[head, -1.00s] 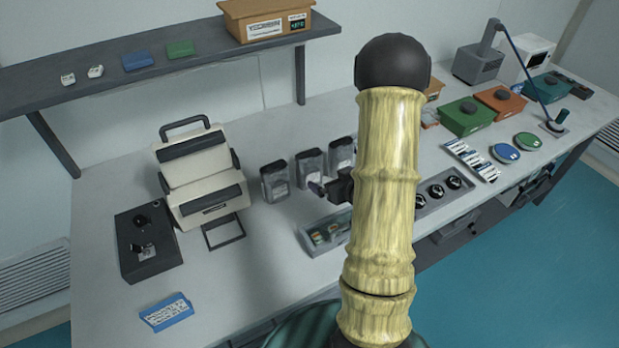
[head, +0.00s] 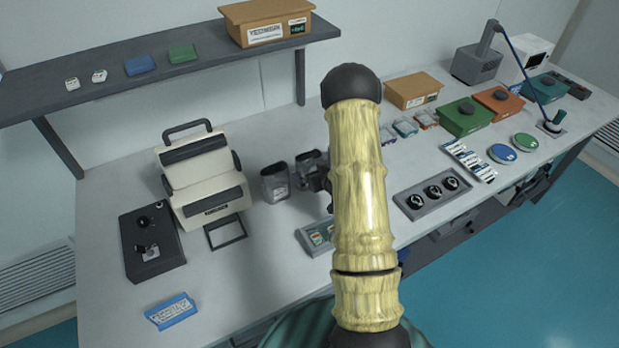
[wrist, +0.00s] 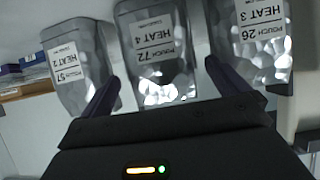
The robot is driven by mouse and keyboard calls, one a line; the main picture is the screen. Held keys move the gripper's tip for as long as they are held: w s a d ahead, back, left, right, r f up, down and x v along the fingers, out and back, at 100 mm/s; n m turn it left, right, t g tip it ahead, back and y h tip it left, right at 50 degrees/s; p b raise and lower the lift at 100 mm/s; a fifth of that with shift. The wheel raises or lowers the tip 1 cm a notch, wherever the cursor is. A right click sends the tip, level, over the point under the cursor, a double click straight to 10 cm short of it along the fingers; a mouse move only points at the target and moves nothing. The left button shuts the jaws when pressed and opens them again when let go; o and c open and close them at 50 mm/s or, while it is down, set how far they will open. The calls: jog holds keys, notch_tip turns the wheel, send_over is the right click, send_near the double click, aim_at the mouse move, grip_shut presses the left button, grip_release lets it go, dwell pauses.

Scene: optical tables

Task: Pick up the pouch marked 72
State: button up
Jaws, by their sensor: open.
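Three silvery-grey pouches stand in a row. In the wrist view the middle pouch (wrist: 156,83) reads "POUCH 72 HEAT 4", with its label upside down. The pouch marked 57 (wrist: 92,88) is left of it and the pouch marked 26 (wrist: 243,62) is right of it. My gripper (wrist: 164,72) is open, its two dark fingers on either side of the middle pouch's image; I cannot tell whether they reach around it. In the head view my gripper (head: 320,181) is at the middle pouch (head: 306,160); the third pouch is hidden behind my arm.
A cream case (head: 202,180) and a black box (head: 150,244) stand to the left on the table. A grey tray (head: 312,240) lies in front of the pouches, partly behind my arm. A tray with black round parts (head: 432,195) is to the right.

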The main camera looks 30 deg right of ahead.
aim_at(309, 168)
jog(key=p+x, duration=0.1)
jog(key=x, duration=0.4)
jog(key=shift+w+a, duration=0.1)
jog(key=shift+w+f, duration=0.25)
jog(key=shift+w, duration=0.05)
jog(key=shift+s, duration=0.15)
jog(key=shift+c, duration=0.4)
jog(key=shift+r, duration=0.1)
jog(key=c, duration=1.1)
